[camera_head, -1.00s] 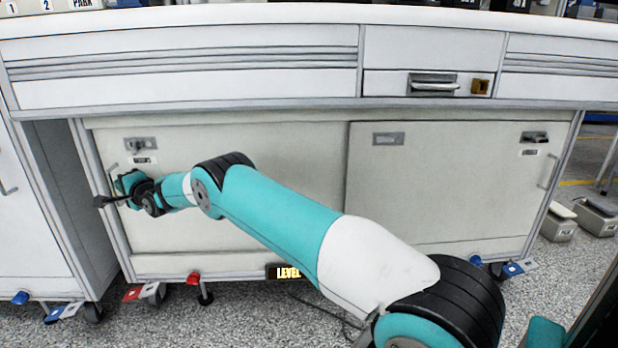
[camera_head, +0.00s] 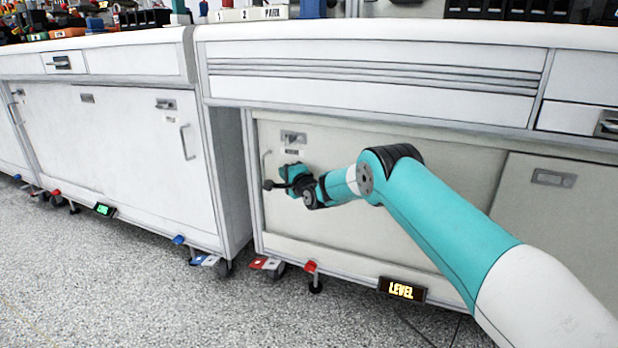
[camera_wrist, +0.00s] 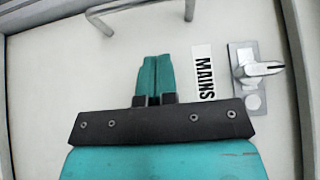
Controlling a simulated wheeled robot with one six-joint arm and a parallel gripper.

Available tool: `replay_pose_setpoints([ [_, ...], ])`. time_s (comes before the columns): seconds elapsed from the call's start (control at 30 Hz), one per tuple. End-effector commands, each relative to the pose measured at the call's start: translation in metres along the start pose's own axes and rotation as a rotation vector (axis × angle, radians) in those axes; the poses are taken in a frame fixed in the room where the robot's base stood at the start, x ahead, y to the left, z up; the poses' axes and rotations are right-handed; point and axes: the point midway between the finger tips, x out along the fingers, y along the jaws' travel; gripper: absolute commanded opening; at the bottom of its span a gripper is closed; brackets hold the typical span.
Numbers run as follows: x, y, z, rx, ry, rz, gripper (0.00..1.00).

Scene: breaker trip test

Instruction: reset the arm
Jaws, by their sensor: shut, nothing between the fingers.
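My gripper (camera_wrist: 153,62) shows in the wrist view with its teal fingers shut together and nothing between them. It is in front of a pale cabinet door (camera_head: 350,215), below a metal bar handle (camera_wrist: 140,10) and left of a MAINS label (camera_wrist: 204,72). A metal latch (camera_wrist: 250,72) with a small lever pointing right is beyond the label. I cannot tell whether the fingers touch the door. In the head view my arm reaches from the lower right to the door's left part, below the latch plate (camera_head: 293,137). The fingertips are hard to make out there.
A white worktop (camera_head: 420,32) overhangs the doors. A lit LEVEL sign (camera_head: 402,289) and a red-topped foot (camera_head: 312,272) are at the cabinet's base. Another white cabinet (camera_head: 130,150) stands left. The speckled floor (camera_head: 110,285) at lower left is clear.

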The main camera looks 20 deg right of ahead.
Motion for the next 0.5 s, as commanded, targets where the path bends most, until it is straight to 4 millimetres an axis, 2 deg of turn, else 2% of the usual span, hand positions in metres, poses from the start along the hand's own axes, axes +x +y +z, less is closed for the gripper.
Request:
replay_pose_setpoints([
  [0.03,-0.008,-0.005,0.0,0.002,0.001,0.004,0.0],
  [0.3,-0.057,-0.003,-0.005,0.002,0.007,0.004,0.0],
  [0.5,-0.08,0.0,-0.004,0.001,0.005,0.002,0.0],
])
